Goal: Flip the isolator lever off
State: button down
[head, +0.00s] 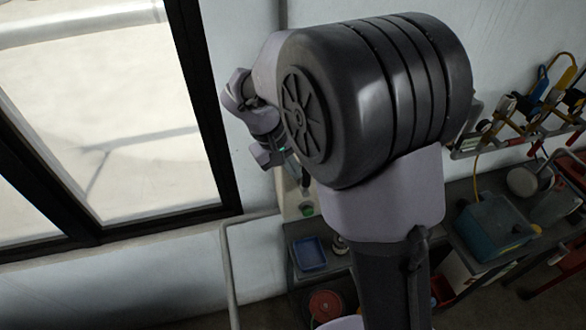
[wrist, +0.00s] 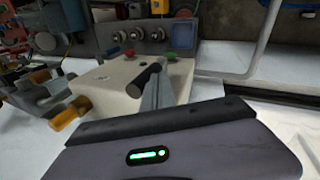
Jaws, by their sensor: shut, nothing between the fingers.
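The isolator is a cream box in the wrist view (wrist: 115,82), with a red button and a green button on its far part. A dark cylindrical handle (wrist: 143,80), seemingly the isolator lever, slants over its top. My gripper (wrist: 158,76) is shut and empty, its grey fingers reaching over the box close beside the handle's right side. I cannot tell whether they touch it. In the head view my arm hides the lever and most of the cream box (head: 290,194); my gripper's fingers are not clear there.
A grey panel with dials (wrist: 150,36) stands behind the box. A pale rail (wrist: 262,45) stands to the right. In the head view a blue tray (head: 309,253) sits below the box and a window is on the left.

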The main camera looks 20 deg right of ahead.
jog(key=shift+d+r+y, duration=0.15)
jog(key=shift+d+y, duration=0.15)
jog(key=shift+y, duration=0.1)
jog(key=shift+d+r+y+p, duration=0.25)
jog(key=shift+d+y+p, duration=0.6)
jog(key=shift+d+y, duration=0.2)
jog(key=d+f+y+b, duration=0.3)
jog(key=d+f+y, duration=0.5)
jog(key=d+y, duration=0.3)
jog(key=shift+m+y, duration=0.3)
jog(key=shift+y, duration=0.45)
jog(key=shift+s+d+f, duration=0.1)
jog(key=shift+s+f, duration=0.1)
jog(key=shift+f, duration=0.15)
jog(key=shift+r, duration=0.1)
